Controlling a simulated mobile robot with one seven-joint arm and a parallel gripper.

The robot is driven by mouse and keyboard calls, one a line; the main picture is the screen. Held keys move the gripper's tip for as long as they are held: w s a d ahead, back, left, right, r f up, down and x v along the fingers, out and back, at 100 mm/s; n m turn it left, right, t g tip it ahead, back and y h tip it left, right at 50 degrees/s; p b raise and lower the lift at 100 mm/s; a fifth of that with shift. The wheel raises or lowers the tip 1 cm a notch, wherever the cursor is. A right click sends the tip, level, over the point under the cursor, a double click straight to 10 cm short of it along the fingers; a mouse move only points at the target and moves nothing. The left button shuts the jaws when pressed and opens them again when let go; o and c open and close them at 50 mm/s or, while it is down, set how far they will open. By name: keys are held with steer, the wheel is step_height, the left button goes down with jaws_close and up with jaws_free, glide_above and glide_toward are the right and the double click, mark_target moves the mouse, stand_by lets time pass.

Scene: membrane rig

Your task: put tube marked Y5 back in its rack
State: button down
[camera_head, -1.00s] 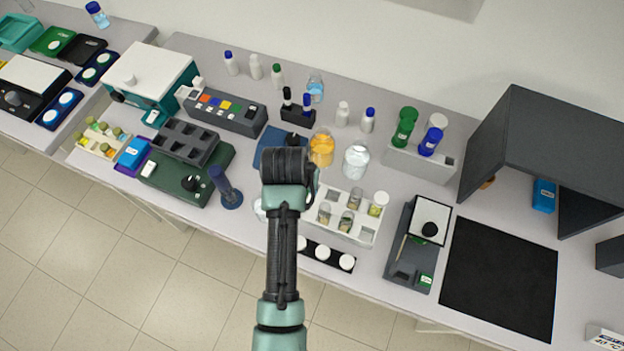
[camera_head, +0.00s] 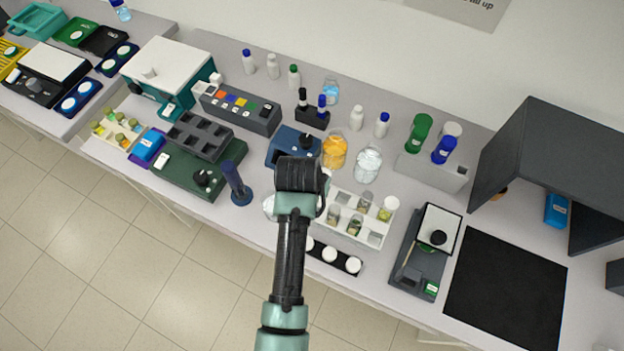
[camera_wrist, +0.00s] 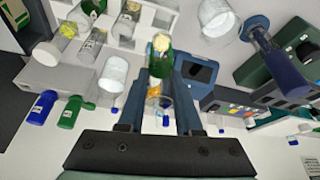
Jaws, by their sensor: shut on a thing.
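My gripper (camera_wrist: 162,103) is shut on a slim greenish tube (camera_wrist: 160,66) with a cream top, seen between the fingers in the wrist view. Its marking cannot be read. A white rack (camera_wrist: 158,18) with several small vials shows at the top of the wrist view, beyond the tube and apart from it. In the head view the same rack (camera_head: 352,240) stands just right of my wrist; at least one of its cells looks empty. My wrist (camera_head: 300,175) hides the fingers and tube there.
An orange-filled bottle (camera_head: 334,153) and a clear bottle (camera_head: 367,164) stand behind the rack. A blue device (camera_head: 284,149) is behind my wrist, a dark blue stand (camera_head: 236,185) to its left. A black strip with white caps (camera_head: 330,255) lies in front. Another vial rack (camera_head: 108,140) is far left.

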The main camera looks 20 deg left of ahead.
steer(key=shift+f+b, duration=2.4)
steer(key=shift+b, duration=0.1)
steer(key=shift+f+b, duration=1.4)
steer(key=shift+f, duration=0.7)
steer(key=shift+f, duration=0.35)
steer(key=c, duration=0.5)
jaws_free()
steer(key=shift+r, duration=0.1)
steer(key=b+v, duration=0.1)
steer(key=v, duration=1.1)
steer(key=shift+s+r+b, duration=0.25)
steer(key=shift+r+b, duration=0.1)
steer(key=shift+b, duration=0.05)
